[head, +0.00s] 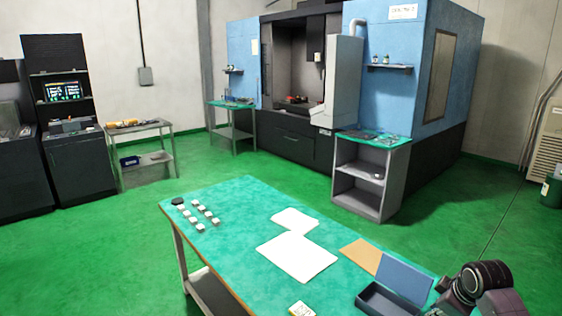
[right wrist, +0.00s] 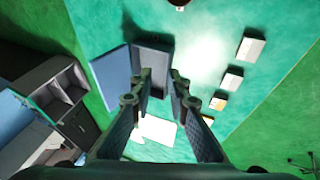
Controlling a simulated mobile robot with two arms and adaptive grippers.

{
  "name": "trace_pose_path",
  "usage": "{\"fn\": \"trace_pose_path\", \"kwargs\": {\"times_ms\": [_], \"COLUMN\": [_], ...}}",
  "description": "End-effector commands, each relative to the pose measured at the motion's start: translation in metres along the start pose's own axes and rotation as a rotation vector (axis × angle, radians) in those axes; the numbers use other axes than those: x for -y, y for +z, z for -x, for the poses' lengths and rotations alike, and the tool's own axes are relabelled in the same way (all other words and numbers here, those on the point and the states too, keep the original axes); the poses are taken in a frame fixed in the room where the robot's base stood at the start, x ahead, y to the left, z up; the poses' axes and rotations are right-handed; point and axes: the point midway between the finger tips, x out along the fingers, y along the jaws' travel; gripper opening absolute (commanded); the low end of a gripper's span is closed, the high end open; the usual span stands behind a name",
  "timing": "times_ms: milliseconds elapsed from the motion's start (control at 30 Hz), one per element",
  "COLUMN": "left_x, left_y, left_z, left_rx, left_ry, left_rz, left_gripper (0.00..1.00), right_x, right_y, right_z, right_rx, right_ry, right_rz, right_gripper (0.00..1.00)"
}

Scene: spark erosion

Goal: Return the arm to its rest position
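My right arm (head: 482,285) shows at the lower right corner of the head view, over the near right end of the green-topped table (head: 235,235). Its gripper is not clear there. In the right wrist view my right gripper (right wrist: 163,82) has its two fingers apart, with nothing seen between them. Beyond the fingertips lies an open dark case (right wrist: 152,58) with its blue lid (right wrist: 110,72) folded out. The same case (head: 383,302) is at the table's near right in the head view. My left gripper is in neither view.
White sheets (head: 297,257), a tan sheet (head: 361,255) and several small white blocks (head: 198,210) lie on the table. Small boxes (right wrist: 250,47) line the right in the wrist view. A blue machine (head: 385,95) and a grey shelf cart (head: 368,185) stand behind. Green floor is open at left.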

Motion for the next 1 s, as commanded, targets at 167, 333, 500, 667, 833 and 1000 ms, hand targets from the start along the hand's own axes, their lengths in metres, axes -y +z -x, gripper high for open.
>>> {"fn": "trace_pose_path", "kwargs": {"times_ms": [167, 333, 500, 667, 833, 1000], "left_x": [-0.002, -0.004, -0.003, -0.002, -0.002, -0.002], "left_y": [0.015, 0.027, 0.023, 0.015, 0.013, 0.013], "left_z": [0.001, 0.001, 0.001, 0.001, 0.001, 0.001], "left_rx": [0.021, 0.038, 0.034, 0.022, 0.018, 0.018], "left_ry": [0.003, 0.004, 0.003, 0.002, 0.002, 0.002], "left_rz": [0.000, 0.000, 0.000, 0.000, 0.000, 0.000], "left_gripper": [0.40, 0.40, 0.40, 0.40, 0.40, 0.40], "right_x": [0.083, 0.187, 0.279, 0.334, 0.366, 0.386], "right_y": [0.011, 0.031, 0.056, 0.078, 0.094, 0.107], "right_z": [-0.021, -0.024, -0.002, 0.029, 0.057, 0.081], "right_rx": [0.028, 0.049, 0.066, 0.083, 0.097, 0.113], "right_ry": [-0.041, -0.084, -0.121, -0.137, -0.143, -0.144], "right_rz": [-0.019, -0.089, -0.210, -0.335, -0.438, -0.526], "right_gripper": [0.15, 0.15, 0.15, 0.15, 0.15, 0.15]}}
